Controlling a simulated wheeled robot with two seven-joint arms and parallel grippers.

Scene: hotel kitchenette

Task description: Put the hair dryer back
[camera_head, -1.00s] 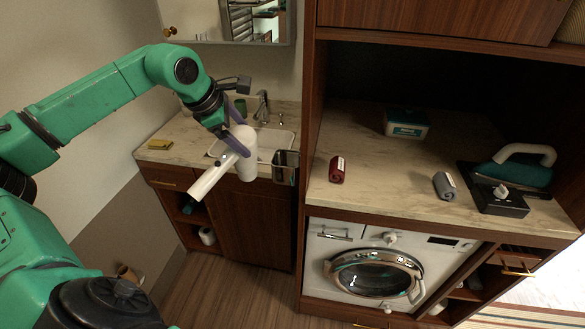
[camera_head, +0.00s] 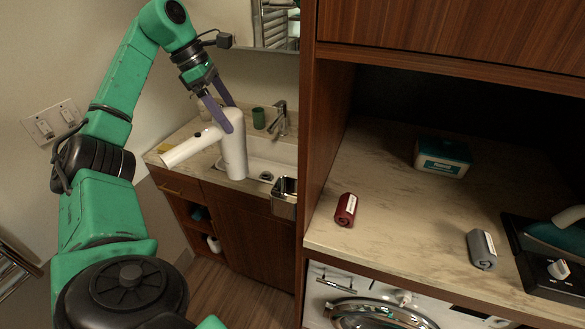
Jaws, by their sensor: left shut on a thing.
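The white hair dryer (camera_head: 233,152) is held in the air in front of the sink counter, its barrel upright and its handle pointing to the lower left. My left gripper (camera_head: 228,122) comes from above, its purple fingers shut on the upper part of the dryer. An open metal holder (camera_head: 284,197) is fixed to the side of the tall wooden cabinet, to the right of and a little below the dryer. The dryer and holder are apart, with a gap between them. My right gripper is not in view.
The sink (camera_head: 272,152), faucet (camera_head: 280,118) and a green cup (camera_head: 258,118) are behind the dryer. The cabinet's upright panel (camera_head: 318,140) stands right of the holder.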

